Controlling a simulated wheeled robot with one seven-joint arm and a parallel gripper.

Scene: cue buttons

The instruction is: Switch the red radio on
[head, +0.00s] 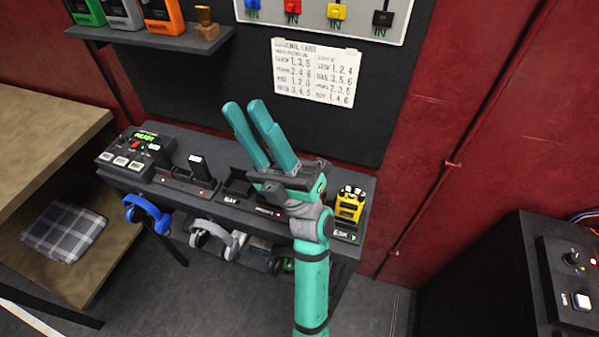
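I cannot make out a red radio in the head view; my gripper and arm hide part of the dark bench (225,205). A yellow radio-like device (350,204) stands at the bench's right end. A black upright device (197,168) stands in a dark holder left of the middle. My gripper (243,106) is above the bench, its two teal fingers pointing up and slightly left in the picture. A gap shows between the fingers, with nothing in it.
A control box (137,150) with a green-lit display sits at the bench's left end. Blue headphones (147,214) and grey headphones (213,236) hang at its front. A paper card (314,72) is on the wall panel. A black cabinet (500,275) stands right, beyond open floor.

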